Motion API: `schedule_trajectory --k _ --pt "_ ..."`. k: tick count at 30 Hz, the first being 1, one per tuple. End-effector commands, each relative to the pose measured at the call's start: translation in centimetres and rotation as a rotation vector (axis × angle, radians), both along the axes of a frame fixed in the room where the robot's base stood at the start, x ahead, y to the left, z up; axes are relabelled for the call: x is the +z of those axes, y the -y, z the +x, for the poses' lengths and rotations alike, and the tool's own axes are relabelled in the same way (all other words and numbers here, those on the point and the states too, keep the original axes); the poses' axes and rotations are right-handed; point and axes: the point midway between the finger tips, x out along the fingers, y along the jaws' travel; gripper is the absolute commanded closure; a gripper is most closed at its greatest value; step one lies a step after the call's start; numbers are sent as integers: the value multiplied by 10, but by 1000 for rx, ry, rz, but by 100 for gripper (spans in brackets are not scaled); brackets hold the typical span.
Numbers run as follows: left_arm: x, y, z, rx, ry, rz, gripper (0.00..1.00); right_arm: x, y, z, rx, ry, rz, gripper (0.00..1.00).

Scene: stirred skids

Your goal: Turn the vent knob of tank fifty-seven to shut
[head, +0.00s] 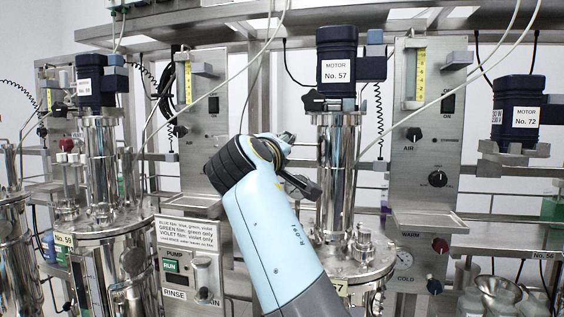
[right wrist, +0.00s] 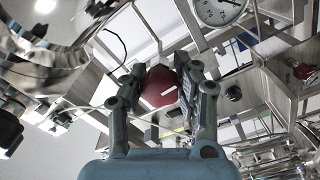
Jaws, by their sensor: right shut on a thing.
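The motor labelled No. 57 (head: 337,70) stands above the shiny column of tank fifty-seven (head: 372,268). My right gripper (head: 297,165) is just left of that column in the head view, its arm rising from the bottom. In the right wrist view my right gripper (right wrist: 165,88) is shut on a round red knob (right wrist: 158,86), one finger on each side. The knob has a short white pointer line, slanting up to the right in that view. The held knob is hidden in the head view, and its markings cannot be read. My left gripper is not in view.
A steel panel (head: 407,165) right of the column carries black knobs, a red WARM knob (head: 440,245) and a blue COLD knob (head: 434,286). Tank fifty-nine (head: 107,222) stands left. The wrist view shows a round gauge (right wrist: 218,9) and rails close to the gripper.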

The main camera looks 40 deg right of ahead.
Motion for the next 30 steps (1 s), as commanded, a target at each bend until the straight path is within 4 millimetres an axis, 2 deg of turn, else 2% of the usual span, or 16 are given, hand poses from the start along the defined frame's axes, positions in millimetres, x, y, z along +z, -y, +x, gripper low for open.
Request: schedule_trajectory --k 1,9,25,26,30 --pt "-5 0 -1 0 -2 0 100 -6 0 0 -2 13 20 100" --pt "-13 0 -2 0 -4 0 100 -5 0 0 0 81 81 100" --pt "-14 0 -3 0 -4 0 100 -4 -1 0 -1 98 97 100" --pt "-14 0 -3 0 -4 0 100 -4 -1 0 -1 98 97 68" --pt "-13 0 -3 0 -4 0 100 -4 0 0 -1 98 94 50"
